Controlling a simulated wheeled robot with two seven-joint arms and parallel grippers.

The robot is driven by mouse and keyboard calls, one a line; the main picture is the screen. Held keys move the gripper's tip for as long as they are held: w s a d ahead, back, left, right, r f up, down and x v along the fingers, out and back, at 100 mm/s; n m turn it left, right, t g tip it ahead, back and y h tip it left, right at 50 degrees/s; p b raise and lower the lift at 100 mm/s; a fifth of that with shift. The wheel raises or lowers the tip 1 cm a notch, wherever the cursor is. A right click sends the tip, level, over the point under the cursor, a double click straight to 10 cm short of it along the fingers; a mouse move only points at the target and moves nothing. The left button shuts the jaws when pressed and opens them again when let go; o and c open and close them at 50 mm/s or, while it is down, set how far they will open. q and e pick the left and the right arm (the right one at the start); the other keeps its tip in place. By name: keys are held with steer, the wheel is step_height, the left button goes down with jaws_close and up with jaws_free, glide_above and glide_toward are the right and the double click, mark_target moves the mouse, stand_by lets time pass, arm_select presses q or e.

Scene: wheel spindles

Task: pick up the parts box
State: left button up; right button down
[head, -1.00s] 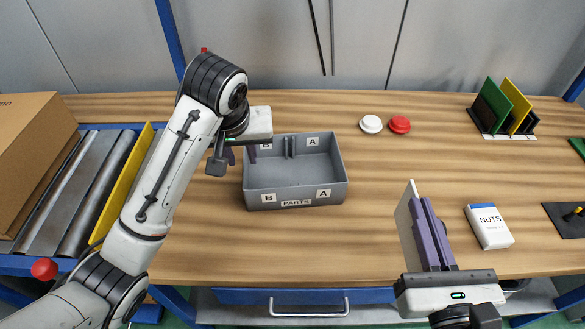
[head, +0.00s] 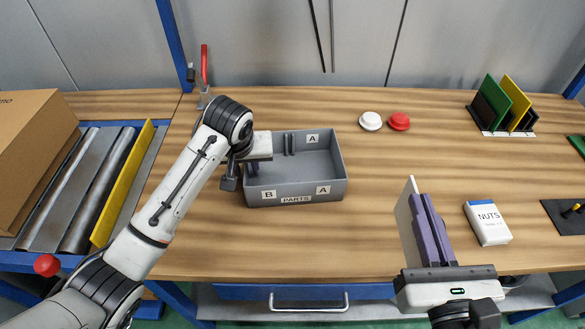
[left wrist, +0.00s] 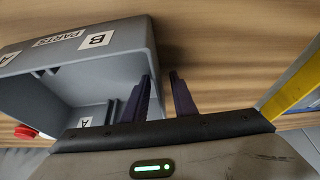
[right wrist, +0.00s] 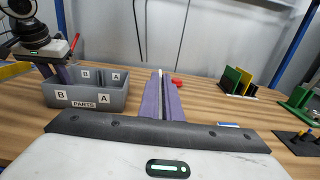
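The grey parts box (head: 295,190), with A, B and PARTS labels, stands upright on the bench in the head view. It also shows in the left wrist view (left wrist: 115,62) and the right wrist view (right wrist: 85,97). My left gripper (head: 250,172) is at the box's left wall. In the left wrist view its fingers (left wrist: 162,78) are apart, one on the box's inner side and one outside, with the wall's edge between them. Whether they touch it is unclear.
A white button (head: 370,121) and a red button (head: 399,121) are behind the box. A NUTS carton (head: 488,223) lies beyond my right gripper. A roller conveyor with a yellow rail (head: 124,185) is on the left. The bench in front of the box is clear.

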arm_select(q)
jaws_close()
steer(key=shift+r, duration=0.15)
step_height(320, 180, up, 10)
steer(key=shift+f, duration=0.1)
arm_select(e)
steer(key=shift+f, duration=0.2)
arm_select(q)
steer(key=shift+f+b, duration=0.7)
steer(key=shift+f, duration=4.25)
arm_select(e)
steer(key=shift+f, duration=0.55)
arm_select(q)
steer(key=shift+c, duration=0.4)
jaws_free()
